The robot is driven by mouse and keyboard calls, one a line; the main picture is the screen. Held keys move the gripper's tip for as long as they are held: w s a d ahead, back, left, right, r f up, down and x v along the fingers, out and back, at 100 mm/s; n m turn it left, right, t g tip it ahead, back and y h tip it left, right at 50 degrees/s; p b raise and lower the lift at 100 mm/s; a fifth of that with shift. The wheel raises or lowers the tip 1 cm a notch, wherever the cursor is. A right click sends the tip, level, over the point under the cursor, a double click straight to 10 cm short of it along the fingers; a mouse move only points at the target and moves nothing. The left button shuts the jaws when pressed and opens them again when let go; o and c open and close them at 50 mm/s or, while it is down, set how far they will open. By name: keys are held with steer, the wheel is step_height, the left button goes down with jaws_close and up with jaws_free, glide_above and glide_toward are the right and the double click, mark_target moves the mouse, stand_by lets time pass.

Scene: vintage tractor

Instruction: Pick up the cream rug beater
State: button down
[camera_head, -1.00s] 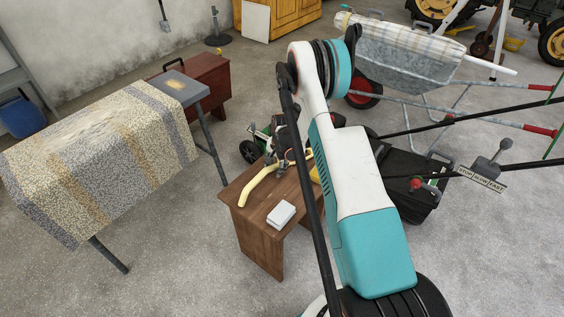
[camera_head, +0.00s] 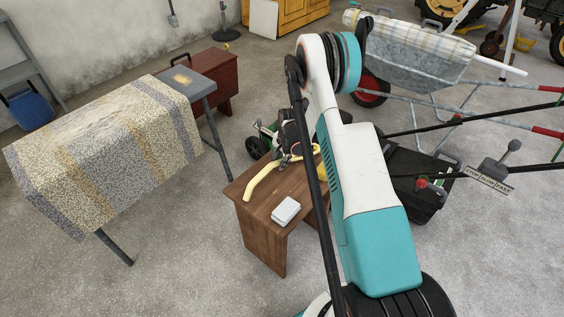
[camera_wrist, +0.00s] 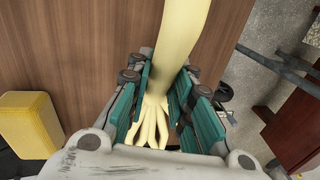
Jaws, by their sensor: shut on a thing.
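The cream rug beater (camera_head: 262,179) shows in the head view at the small brown wooden table (camera_head: 262,211), its pale curved handle reaching over the tabletop. In the wrist view the rug beater (camera_wrist: 185,45) runs between the teal pads of my gripper (camera_wrist: 164,100), splitting into several strands near the jaws. My gripper is shut on it. In the head view my gripper (camera_head: 288,155) is small and partly behind my arm. I cannot tell whether the beater touches the tabletop.
A white box (camera_head: 286,211) lies on the small table. A yellow block (camera_wrist: 30,122) shows beside my gripper. A rug-draped table (camera_head: 110,150) stands at left, a red chest (camera_head: 215,78) behind it. A black box (camera_head: 410,190) and wheelbarrow (camera_head: 415,50) are at right. Floor at front left is clear.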

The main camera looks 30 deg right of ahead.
step_height(320, 180, up, 19)
steer(key=p, duration=0.6)
steer(key=shift+r, duration=0.2)
